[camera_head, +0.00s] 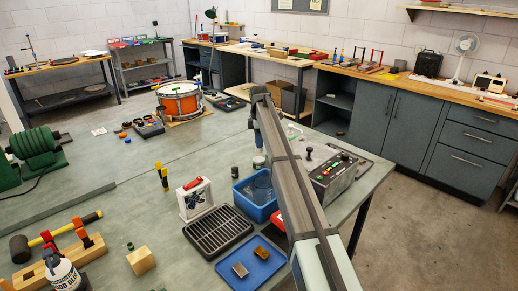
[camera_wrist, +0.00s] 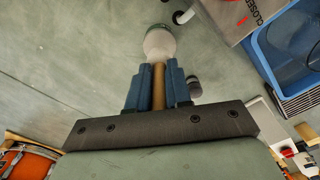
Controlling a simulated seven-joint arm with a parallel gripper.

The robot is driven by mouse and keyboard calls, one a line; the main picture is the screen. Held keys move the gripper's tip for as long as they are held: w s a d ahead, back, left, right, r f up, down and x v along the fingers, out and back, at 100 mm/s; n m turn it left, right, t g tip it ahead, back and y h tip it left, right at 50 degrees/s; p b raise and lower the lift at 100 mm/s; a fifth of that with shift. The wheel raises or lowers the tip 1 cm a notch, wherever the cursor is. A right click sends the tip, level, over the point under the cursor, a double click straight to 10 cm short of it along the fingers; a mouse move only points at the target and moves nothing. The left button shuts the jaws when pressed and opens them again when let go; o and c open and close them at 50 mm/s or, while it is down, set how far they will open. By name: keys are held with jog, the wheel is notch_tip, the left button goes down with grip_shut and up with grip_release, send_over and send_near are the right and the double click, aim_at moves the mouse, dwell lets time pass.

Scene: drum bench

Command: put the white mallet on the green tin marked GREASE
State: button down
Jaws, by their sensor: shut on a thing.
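My gripper (camera_wrist: 159,68) has blue fingers, shut on the wooden handle of the white mallet (camera_wrist: 159,43). The handle lies in line with the fingers, and the pale head sticks out beyond their tips. A dark greenish rim shows just past the head; I cannot tell whether it belongs to the green tin or whether the head touches it. No GREASE marking is readable in either view. In the head view my arm hides most of the gripper and the mallet. A small dark can (camera_head: 235,172) stands left of my arm; a dark round top (camera_wrist: 194,87) shows beside the fingers.
A black rack (camera_head: 217,231) and a blue tray (camera_head: 262,277) lie nearer. An orange drum (camera_head: 180,102) stands farther back. The bench left of the can is mostly clear.

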jog(key=shift+f, duration=1.75)
jog(key=c, duration=1.1)
grip_release()
jog(key=shift+f, duration=0.1)
jog(key=shift+o, duration=0.2)
notch_tip(320, 180, up, 12)
jog(key=shift+r, duration=0.15)
